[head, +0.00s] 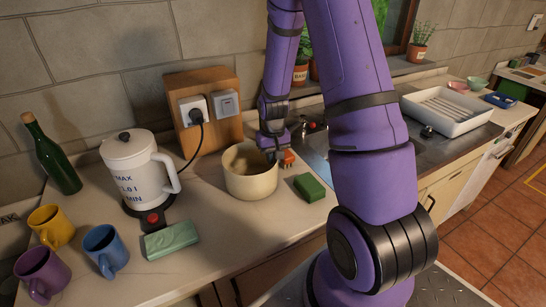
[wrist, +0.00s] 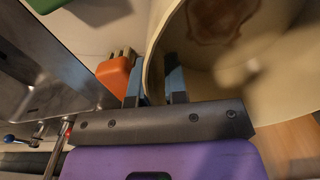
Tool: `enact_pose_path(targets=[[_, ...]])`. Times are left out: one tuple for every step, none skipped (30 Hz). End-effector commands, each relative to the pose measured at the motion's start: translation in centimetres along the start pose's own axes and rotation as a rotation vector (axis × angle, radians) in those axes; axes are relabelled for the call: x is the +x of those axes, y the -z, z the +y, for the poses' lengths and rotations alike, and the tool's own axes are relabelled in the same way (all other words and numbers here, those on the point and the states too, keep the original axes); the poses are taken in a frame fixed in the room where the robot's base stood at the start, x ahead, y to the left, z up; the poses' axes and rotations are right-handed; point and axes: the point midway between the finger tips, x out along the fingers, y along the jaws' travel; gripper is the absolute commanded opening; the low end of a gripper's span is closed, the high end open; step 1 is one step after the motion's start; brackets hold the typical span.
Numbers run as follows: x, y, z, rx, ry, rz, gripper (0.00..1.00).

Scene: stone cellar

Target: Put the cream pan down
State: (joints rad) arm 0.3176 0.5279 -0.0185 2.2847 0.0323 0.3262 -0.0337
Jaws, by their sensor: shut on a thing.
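The cream pan (head: 251,180) is upright at the middle of the counter, left of the sink. In the head view its base looks on or very close to the counter; I cannot tell if it touches. My gripper (head: 270,152) is shut on the pan's right rim. In the wrist view the fingers of my gripper (wrist: 156,82) straddle the wall of the cream pan (wrist: 152,55), one inside and one outside. A brownish stain shows on the pan's inner bottom. The pan's far side is blurred in the wrist view.
An orange brush-like object (head: 288,158) and a green block (head: 309,187) lie close right of the pan. A white kettle (head: 136,165), a pale green block (head: 170,240) and mugs (head: 106,248) stand left. A socket board (head: 203,108) is behind. Counter in front is clear.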

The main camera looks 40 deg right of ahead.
Motion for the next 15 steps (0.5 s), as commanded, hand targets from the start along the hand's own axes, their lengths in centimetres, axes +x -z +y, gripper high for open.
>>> enact_pose_path(targets=[[-0.07,0.04,-0.01,0.0,0.0,0.001,0.0],[-0.07,0.04,-0.01,0.0,0.0,0.001,0.0],[-0.07,0.05,-0.01,0.0,0.0,0.002,0.0],[-0.05,0.04,-0.01,0.0,0.0,0.001,0.0],[0.0,0.04,-0.01,0.0,0.0,0.001,0.0],[0.1,0.03,-0.01,0.0,0.0,0.001,0.0],[0.18,0.03,-0.01,0.0,0.0,0.001,0.0],[0.25,0.03,-0.01,0.0,0.0,0.001,0.0],[0.23,0.02,-0.01,0.0,0.0,0.001,0.23],[0.22,0.02,-0.01,0.0,0.0,0.001,0.3],[0.22,0.02,-0.01,0.0,0.0,0.001,0.36],[0.22,0.02,-0.01,0.0,0.0,0.001,0.39],[0.22,0.02,-0.01,0.0,0.0,0.001,0.39],[0.21,0.02,-0.01,0.0,0.0,0.001,0.39],[0.21,0.02,-0.01,0.0,0.0,0.001,0.39]])
